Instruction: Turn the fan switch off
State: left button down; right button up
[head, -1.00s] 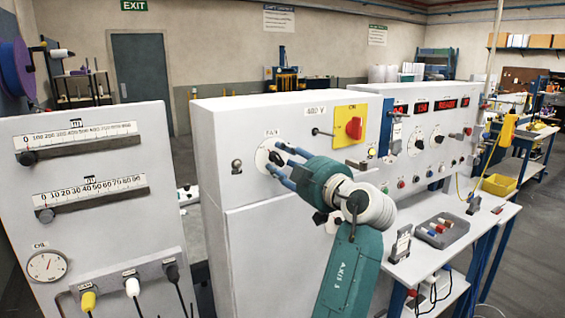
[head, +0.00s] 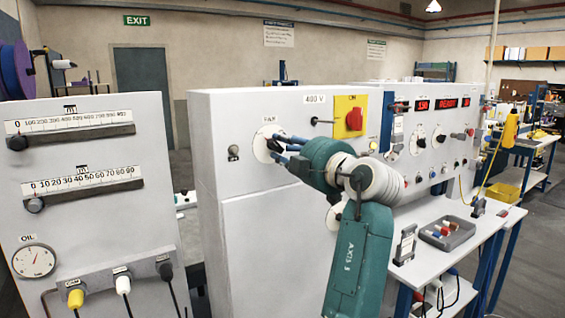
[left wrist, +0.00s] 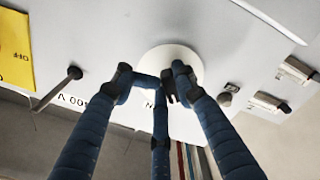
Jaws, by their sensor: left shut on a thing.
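The fan switch is a round white disc (head: 262,140) on the front of the white cabinet, under a FAN label. The disc also shows in the left wrist view (left wrist: 172,62), with a dark knob (left wrist: 168,90) partly hidden by the fingers. My left gripper (head: 273,146) is at the disc, its blue fingers with black tips around the knob. In the left wrist view my left gripper (left wrist: 160,85) is shut on the knob. The knob's exact angle is hidden. My right gripper is not in view.
A yellow plate with a red rotary switch (head: 354,119) and a thin lever (head: 323,122) sit right of the disc. A small round knob (head: 233,152) is on its left. A grey panel (head: 110,210) with scales and plugs stands at left.

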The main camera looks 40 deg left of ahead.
pick_arm(q)
jog(key=shift+s+a+n, duration=0.3)
jog(key=shift+s+a, duration=0.1)
jog(key=shift+f+b, duration=0.1)
jog(key=shift+b, duration=0.4)
jog(key=c, duration=1.8)
grip_release()
jog(key=shift+g, duration=0.3)
jog(key=shift+o, duration=0.2)
jog(key=shift+s+r, duration=0.2)
jog(key=shift+s, duration=0.15)
jog(key=shift+d, duration=0.1)
